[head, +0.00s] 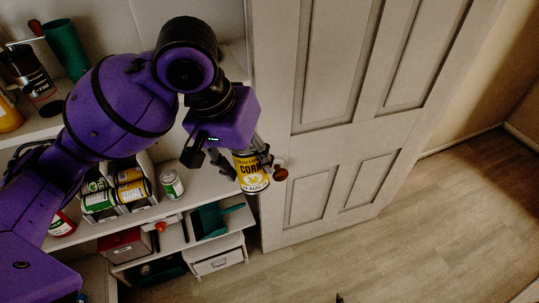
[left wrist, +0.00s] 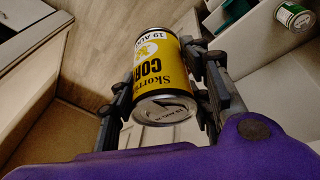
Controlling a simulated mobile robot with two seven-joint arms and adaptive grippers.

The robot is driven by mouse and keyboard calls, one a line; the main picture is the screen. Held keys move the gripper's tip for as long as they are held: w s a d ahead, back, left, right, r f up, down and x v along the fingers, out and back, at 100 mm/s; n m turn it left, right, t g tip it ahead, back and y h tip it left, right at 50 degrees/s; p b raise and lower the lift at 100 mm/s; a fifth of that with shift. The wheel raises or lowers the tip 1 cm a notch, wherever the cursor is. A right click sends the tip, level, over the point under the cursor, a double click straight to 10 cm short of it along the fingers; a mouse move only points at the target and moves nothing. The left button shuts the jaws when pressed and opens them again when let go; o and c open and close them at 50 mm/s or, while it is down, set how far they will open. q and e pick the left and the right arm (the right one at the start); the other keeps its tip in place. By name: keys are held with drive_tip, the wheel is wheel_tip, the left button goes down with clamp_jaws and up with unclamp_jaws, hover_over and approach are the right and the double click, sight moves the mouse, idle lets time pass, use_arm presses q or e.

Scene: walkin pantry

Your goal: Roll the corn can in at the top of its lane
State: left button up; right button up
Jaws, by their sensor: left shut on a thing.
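The yellow corn can (head: 251,172) is held upright in my left gripper (head: 248,160), in front of the pantry door. In the left wrist view the corn can (left wrist: 160,75) sits between the two fingers of the left gripper (left wrist: 163,90), its label upside down in that picture. The can rack (head: 118,198) stands on the shelf to the left and holds several cans lying on their sides, with green and yellow labels. My left forearm hides part of the rack. The corn can is apart from the rack.
A green and white can (head: 172,184) stands upright on the shelf right of the rack, and shows in the left wrist view (left wrist: 294,16). A teal bin (head: 210,220) and a white drawer box (head: 216,259) are lower. The panelled door (head: 316,130) is close behind the held can.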

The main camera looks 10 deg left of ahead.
use_arm(q)
drive_tip(key=a+f, duration=0.2)
drive_tip(key=w+a+f+n+t+y, duration=0.1)
drive_tip(key=a+f, duration=0.1)
drive_tip(key=a, duration=0.1)
drive_tip(key=w+a+f+t+y, duration=0.1)
drive_tip(key=a+f, duration=0.1)
drive_tip(key=shift+w+a+f+n, duration=0.1)
drive_tip(key=shift+a+f+n, duration=0.1)
drive_tip(key=shift+a+n, duration=0.15)
drive_tip(key=shift+c, duration=0.2)
drive_tip(key=w+d+f+n+y, duration=0.1)
drive_tip(key=w+d+f+n, duration=0.3)
drive_tip(key=w, duration=0.5)
drive_tip(key=w+a+f+m, duration=0.3)
drive_tip(key=a+f, duration=0.7)
drive_tip(key=f, duration=0.5)
drive_tip(key=shift+w, duration=0.5)
